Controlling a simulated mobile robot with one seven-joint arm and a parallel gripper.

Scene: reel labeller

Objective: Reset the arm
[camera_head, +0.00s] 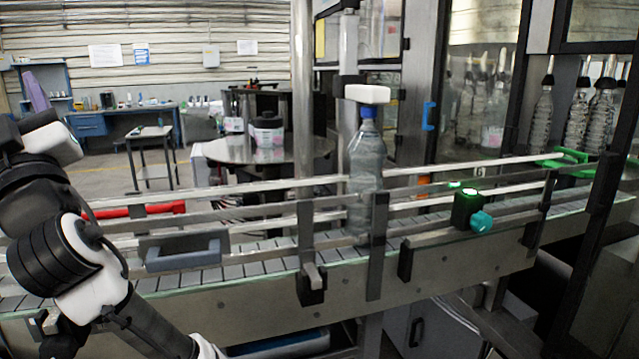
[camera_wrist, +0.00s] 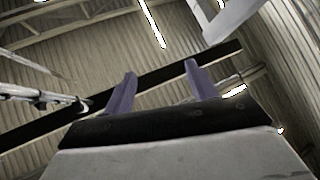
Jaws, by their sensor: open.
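My arm shows at the left edge of the head view, bent, in front of the conveyor. My gripper (camera_wrist: 160,87) shows in the wrist view with its two purple fingers apart and nothing between them. Behind the fingers, the wrist view shows a corrugated ceiling with a dark beam and strip lights, so the gripper points upward.
A conveyor (camera_head: 240,272) with metal guide rails crosses the head view. A clear bottle with a blue cap (camera_head: 367,165) stands on it. A green-lit box with a teal knob (camera_head: 468,207) is at the right. Several bottles (camera_head: 577,120) stand inside the machine.

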